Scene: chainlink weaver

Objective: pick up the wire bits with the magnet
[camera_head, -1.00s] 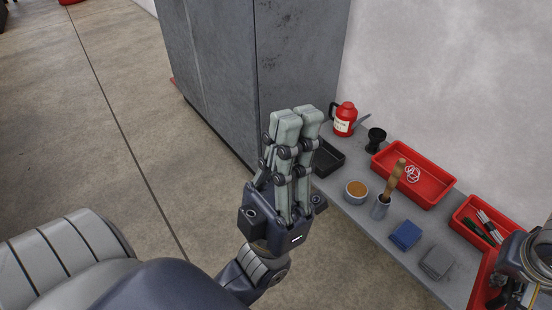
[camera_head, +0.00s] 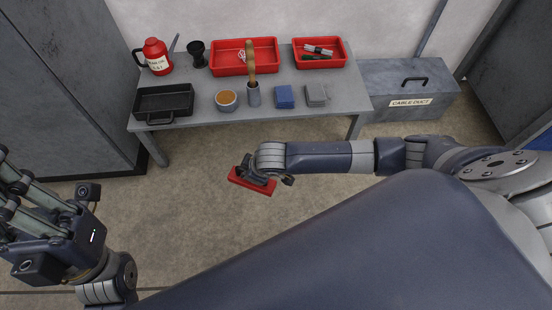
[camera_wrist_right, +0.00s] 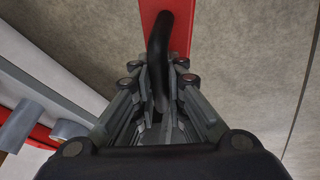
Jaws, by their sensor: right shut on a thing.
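The magnet (camera_head: 251,181) is a red bar with a dark handle, held over the floor in front of the bench. My right gripper (camera_head: 268,180) is shut on its handle. In the right wrist view the dark handle (camera_wrist_right: 158,50) stands between my right gripper's fingers (camera_wrist_right: 158,95), with the red bar (camera_wrist_right: 181,30) beyond. My left gripper (camera_head: 12,195) is at the lower left, away from the bench; its fingertips are partly cut off by the frame edge. I cannot make out any wire bits on the floor or on the magnet.
A cable duct box (camera_head: 410,88) stands right. The floor is open.

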